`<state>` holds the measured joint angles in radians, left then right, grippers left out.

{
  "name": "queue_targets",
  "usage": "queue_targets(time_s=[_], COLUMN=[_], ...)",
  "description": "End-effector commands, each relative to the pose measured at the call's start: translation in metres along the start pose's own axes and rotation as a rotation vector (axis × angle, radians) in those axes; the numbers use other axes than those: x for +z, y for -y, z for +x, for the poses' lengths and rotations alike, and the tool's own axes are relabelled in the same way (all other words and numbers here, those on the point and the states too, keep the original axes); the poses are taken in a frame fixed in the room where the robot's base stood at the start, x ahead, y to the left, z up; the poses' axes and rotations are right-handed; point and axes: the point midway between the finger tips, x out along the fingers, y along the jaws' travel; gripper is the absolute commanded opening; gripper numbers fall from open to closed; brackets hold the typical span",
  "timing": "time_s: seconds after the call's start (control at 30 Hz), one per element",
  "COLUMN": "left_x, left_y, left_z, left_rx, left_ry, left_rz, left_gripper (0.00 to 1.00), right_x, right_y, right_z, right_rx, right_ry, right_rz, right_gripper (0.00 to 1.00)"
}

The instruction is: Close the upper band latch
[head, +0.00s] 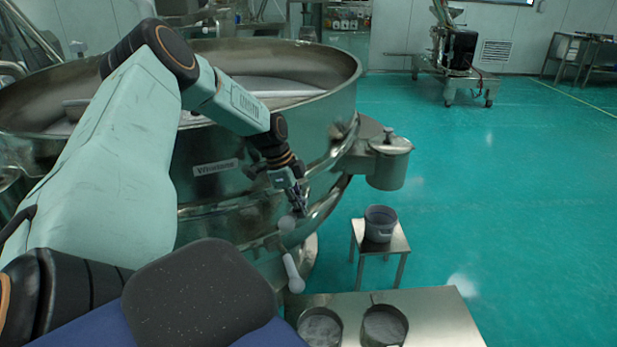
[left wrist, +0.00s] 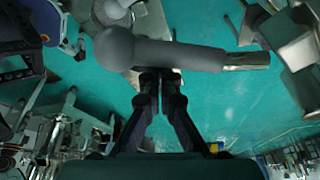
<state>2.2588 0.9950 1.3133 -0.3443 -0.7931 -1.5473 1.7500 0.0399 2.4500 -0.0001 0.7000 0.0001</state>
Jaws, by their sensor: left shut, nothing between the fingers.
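The upper band latch has a grey handle with a round knob (head: 287,224), low on the side of the big steel sieve (head: 225,190). In the left wrist view a grey ball-ended handle (left wrist: 165,53) lies across the picture just beyond the fingertips, with a metal piece at its right end. My left gripper (head: 300,208) is right by the upper knob in the head view. Its fingers (left wrist: 158,76) are shut and empty; whether they touch the handle I cannot tell. A second pale handle (head: 292,270) hangs lower, tilted downward. My right gripper is not in view.
A steel outlet pot (head: 388,162) juts from the sieve's right side. A bucket (head: 380,223) stands on a small stool below it. Two round containers (head: 383,326) sit on a steel table (head: 445,318) in front. The green floor to the right is open.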

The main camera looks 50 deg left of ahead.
Motion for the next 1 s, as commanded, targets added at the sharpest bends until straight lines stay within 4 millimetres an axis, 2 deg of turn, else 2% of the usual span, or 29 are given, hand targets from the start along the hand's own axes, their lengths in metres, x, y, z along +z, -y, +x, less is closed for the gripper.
queue_targets(time_s=[0.3,0.8,1.0], left_x=[0.009,0.01,-0.002], left_y=[-0.001,-0.001,-0.004], left_z=[-0.003,-0.003,0.002], left_rx=[-0.001,-0.001,-0.001], left_ry=[0.0,0.0,0.001], left_rz=[-0.003,-0.003,-0.001], left_gripper=[0.0,0.0,0.0], right_x=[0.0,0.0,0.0], right_y=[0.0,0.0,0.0], right_z=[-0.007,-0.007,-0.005], right_rx=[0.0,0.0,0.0], right_ry=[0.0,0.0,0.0], right_rz=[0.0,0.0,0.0], right_gripper=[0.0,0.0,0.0])
